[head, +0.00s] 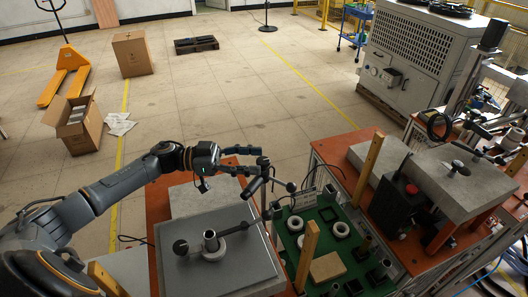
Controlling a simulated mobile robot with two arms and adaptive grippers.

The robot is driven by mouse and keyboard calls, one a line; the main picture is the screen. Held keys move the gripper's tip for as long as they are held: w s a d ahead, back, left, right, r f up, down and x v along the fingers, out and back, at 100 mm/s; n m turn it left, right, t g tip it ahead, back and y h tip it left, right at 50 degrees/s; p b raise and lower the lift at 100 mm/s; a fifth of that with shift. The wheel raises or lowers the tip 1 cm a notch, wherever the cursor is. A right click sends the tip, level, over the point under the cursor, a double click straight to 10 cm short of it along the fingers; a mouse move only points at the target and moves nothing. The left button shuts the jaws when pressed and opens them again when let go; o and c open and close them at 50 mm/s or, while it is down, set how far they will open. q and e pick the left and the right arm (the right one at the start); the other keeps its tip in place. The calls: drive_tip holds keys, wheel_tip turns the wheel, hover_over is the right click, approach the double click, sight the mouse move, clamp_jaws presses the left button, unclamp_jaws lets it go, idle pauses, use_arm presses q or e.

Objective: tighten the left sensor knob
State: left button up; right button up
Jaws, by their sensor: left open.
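My left gripper (257,161) reaches in from the left with its two dark fingers apart, one above the other. Its fingertips are beside the top of a dark jointed sensor stand (264,200) that rises at the edge of the grey plate. The left sensor knob cannot be told for certain among the small dark joints there. A ball-ended dark piece (291,187) sticks out to the right of the stand. Whether the fingers touch the stand cannot be told. My right gripper is not in view.
A grey plate (185,270) bears a metal cylinder (211,241). To its right, a green tray (331,250) holds white rings and a tan block. A wooden post (307,256) stands close by. A second heater station (466,182) stands farther right.

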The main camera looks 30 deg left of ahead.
sight(263, 160)
use_arm(q)
drive_tip(key=shift+p+x, duration=0.4)
drive_tip(key=shift+x, duration=0.8)
drive_tip(key=shift+w+d, duration=0.15)
drive_tip(key=shift+d, duration=0.2)
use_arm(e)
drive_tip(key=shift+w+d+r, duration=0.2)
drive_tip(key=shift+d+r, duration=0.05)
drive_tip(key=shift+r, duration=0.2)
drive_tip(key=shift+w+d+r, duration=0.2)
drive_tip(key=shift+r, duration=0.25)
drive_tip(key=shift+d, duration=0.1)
